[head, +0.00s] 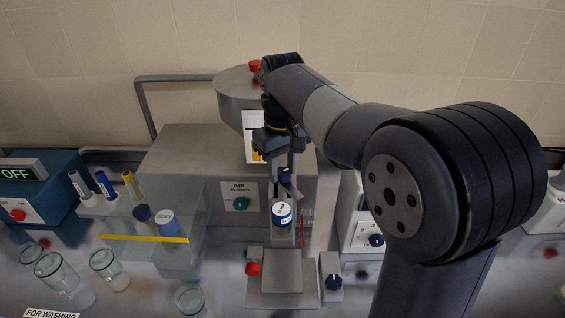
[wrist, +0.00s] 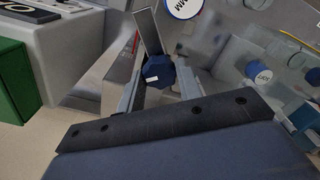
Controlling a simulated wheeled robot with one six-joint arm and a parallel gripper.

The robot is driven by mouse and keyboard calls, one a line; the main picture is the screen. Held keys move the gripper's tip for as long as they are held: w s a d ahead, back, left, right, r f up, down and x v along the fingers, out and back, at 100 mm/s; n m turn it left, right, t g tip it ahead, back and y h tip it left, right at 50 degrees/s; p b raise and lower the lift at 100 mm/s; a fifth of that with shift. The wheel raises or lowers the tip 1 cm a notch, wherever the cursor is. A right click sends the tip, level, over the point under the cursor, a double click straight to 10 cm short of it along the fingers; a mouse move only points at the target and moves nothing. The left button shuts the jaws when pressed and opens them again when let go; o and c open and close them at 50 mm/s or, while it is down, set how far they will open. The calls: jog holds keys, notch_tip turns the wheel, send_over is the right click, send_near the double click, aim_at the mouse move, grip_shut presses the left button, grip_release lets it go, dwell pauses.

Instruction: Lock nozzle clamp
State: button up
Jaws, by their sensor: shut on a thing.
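My gripper (wrist: 158,82) is shut on a dark blue knob (wrist: 158,70) with a white mark, seen between the fingers in the wrist view. In the head view my gripper (head: 282,172) is in front of the large grey housing, and the blue knob (head: 285,175) shows small at its fingertips. I cannot tell from its white mark whether the nozzle clamp is locked. Just below the knob is a vessel with a white, blue-rimmed top (head: 282,214), above a grey stand (head: 283,272). Its lettered top also shows at the wrist view's upper edge (wrist: 183,7).
A grey housing (head: 180,160) with an AIR panel and green knob (head: 240,203) stands behind. A clear rack (head: 150,240) with tubes is left, with several glass beakers in front. A red knob (head: 253,269) and another blue knob (head: 333,282) flank the stand.

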aim_at(283, 171)
jog(key=m, duration=0.7)
dwell(0.6)
jog(key=o, duration=1)
jog(key=shift+c, duration=0.2)
jog(key=shift+r, duration=0.15)
notch_tip(283, 171, up, 11)
jog(key=shift+f+b, duration=0.2)
jog(key=shift+b, duration=0.15)
notch_tip(283, 171, down, 11)
jog(key=shift+p, duration=0.35)
